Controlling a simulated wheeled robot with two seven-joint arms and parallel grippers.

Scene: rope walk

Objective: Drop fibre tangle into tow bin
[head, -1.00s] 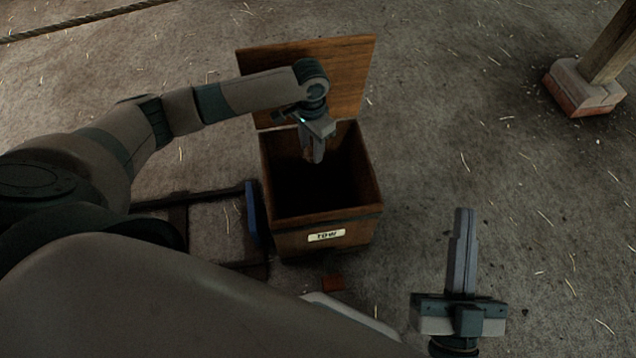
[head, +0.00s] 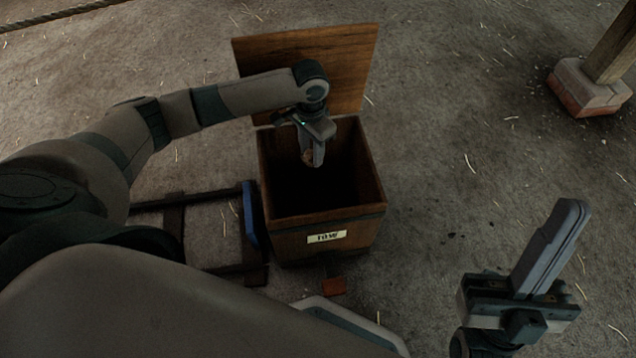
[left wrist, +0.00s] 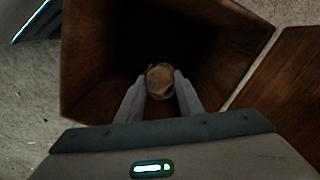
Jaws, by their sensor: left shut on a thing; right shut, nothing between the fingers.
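The tow bin (head: 318,240) is an open wooden box with a "TOW" label on its front. Its lid (head: 310,62) stands open at the back. My left gripper (head: 313,162) points down into the bin's mouth and is shut on the fibre tangle (left wrist: 160,80), a small tan lump between the fingertips in the left wrist view. The dark inside of the bin lies beneath it. In the head view the fingers mostly hide the tangle. My right gripper (head: 568,215) is shut and empty, to the right of the bin.
A dark rail frame (head: 175,220) with a blue end piece (head: 250,214) lies left of the bin. A post on a brick footing (head: 588,88) stands at the upper right, and a rope (head: 60,16) crosses the upper left.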

